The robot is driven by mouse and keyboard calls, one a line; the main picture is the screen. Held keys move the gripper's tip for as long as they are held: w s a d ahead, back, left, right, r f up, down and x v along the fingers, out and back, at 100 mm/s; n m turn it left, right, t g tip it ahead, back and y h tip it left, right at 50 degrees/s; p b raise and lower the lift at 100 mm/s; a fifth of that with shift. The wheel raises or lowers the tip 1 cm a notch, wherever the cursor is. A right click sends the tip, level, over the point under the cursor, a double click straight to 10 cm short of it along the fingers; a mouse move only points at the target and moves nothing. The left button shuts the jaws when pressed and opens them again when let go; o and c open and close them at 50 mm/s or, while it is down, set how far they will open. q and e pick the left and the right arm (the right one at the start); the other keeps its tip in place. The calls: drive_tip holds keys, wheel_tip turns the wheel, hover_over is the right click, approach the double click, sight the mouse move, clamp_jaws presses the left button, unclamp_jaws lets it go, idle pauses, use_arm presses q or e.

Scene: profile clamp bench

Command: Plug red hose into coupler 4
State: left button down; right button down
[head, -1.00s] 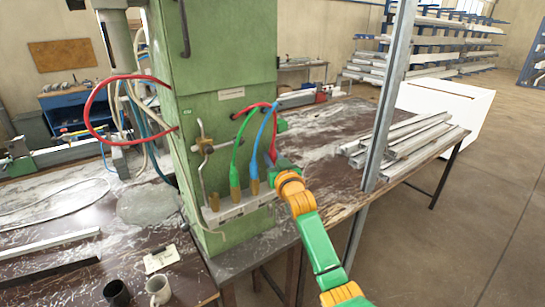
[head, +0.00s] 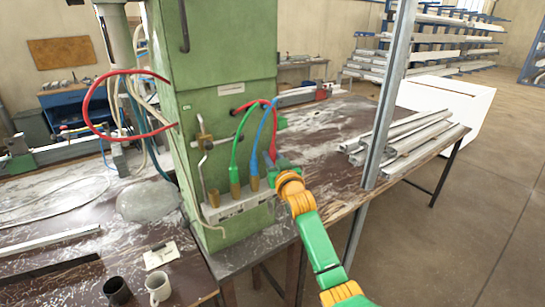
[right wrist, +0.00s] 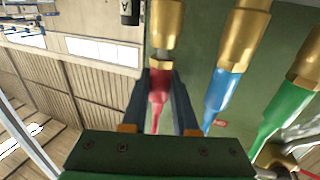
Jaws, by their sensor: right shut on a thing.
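The red hose (head: 273,138) arches out of the green cabinet and down to my right gripper (head: 272,166) at the right end of the coupler rail (head: 226,212). In the right wrist view, my right gripper (right wrist: 160,84) is shut on its red end (right wrist: 159,84). A brass coupler (right wrist: 165,24) lies straight ahead of that end, in line with it. I cannot tell whether they are joined. The blue hose (head: 262,137) and green hose (head: 237,150) run into brass couplers beside it. A further brass coupler (head: 214,198) at the left has no hose. Coupler numbers are unreadable. My left gripper is out of view.
The green cabinet (head: 228,62) stands behind the couplers. The blue hose end (right wrist: 216,95) is close beside my gripper. A metal post (head: 385,110) and stacked profiles (head: 408,140) are to the right.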

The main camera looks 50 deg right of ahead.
drive_tip(key=shift+s+a+f+b, duration=0.1)
drive_tip(key=shift+f+b, duration=0.4)
drive_tip(key=shift+f, duration=0.15)
idle(0.4)
drive_tip(key=c, duration=0.6)
unclamp_jaws()
drive_tip(key=shift+r, duration=0.1)
drive_tip(key=shift+s+p, duration=0.2)
drive_tip(key=shift+p, duration=0.2)
drive_tip(key=shift+p+v, duration=0.7)
drive_tip(key=shift+v, duration=0.2)
drive_tip(key=v, duration=0.6)
drive_tip(key=shift+s+a, duration=0.25)
drive_tip(key=shift+a, duration=0.05)
